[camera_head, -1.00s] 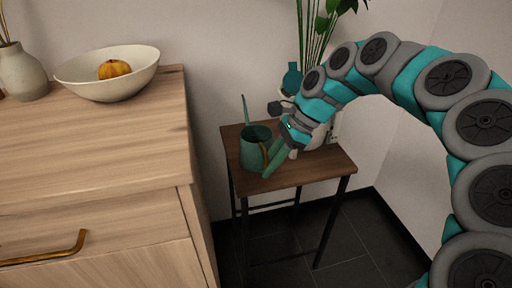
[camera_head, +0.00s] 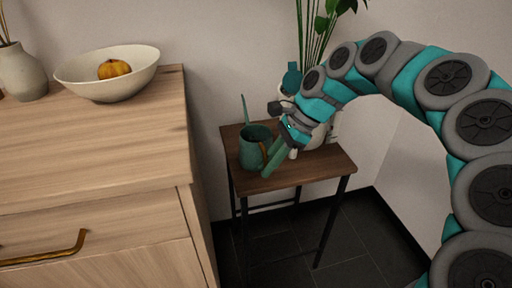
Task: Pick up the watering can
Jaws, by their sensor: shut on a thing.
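A green watering can (camera_head: 253,148) stands upright on a small dark-wood side table (camera_head: 310,174). The fingers are shut on the can, apparently at the handle; the exact contact is partly hidden by the fingers. I cannot see any gap between the can and the table.
A light wooden dresser (camera_head: 95,150) fills the left, with a white bowl (camera_head: 108,74) holding a small pumpkin (camera_head: 114,68) and a grey vase (camera_head: 22,72). A leafy plant (camera_head: 322,25) stands behind my arm. Walls close off the back and right.

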